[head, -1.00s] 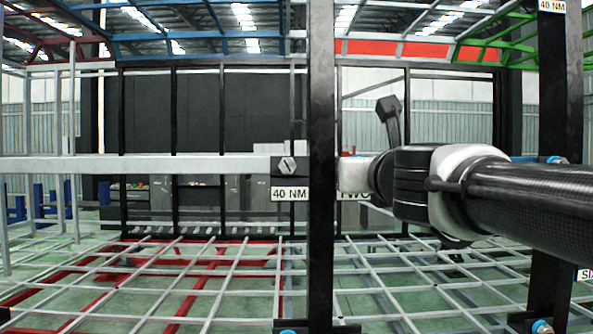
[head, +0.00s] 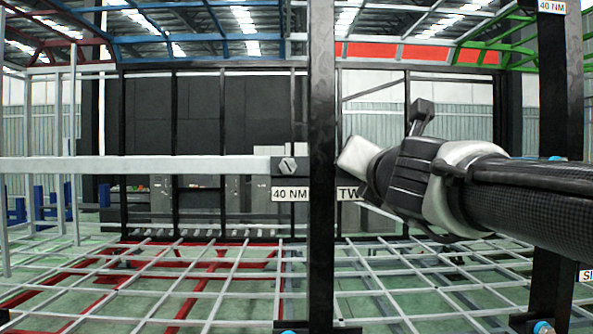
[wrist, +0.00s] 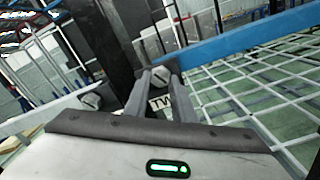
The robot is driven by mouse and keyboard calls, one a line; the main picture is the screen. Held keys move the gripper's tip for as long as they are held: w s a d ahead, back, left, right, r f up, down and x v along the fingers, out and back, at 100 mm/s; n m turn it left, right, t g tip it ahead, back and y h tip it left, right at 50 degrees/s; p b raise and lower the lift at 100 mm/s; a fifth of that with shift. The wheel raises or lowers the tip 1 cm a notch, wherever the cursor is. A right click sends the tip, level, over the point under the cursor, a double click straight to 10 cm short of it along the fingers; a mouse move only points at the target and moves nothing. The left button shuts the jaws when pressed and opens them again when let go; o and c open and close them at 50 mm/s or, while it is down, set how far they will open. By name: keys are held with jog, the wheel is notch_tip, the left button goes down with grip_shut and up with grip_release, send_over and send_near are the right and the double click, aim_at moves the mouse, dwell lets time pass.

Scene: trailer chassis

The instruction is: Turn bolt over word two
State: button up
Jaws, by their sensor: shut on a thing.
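The word plate reading "TW" (head: 350,194), its last part hidden, is on the right of the dark upright in the head view. It also shows between my gripper's fingers in the wrist view (wrist: 162,104). My gripper (head: 347,152) is just above this plate, tilted, its fingertips at the upright. In the wrist view my gripper (wrist: 157,78) is shut on the grey bolt head (wrist: 160,71), which shows between the fingertips. In the head view my gripper hides the bolt.
A dark upright (head: 320,240) stands by my gripper. A second upright (head: 561,100) is at right. A grid frame (head: 215,275) lies below.

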jog(key=shift+d, duration=0.1)
jog(key=o, duration=1.1)
jog(key=shift+s, duration=0.15)
jog(key=shift+c, duration=0.2)
jog(key=s+p, duration=0.6)
jog(key=s, duration=1.1)
jog(key=shift+s, duration=0.25)
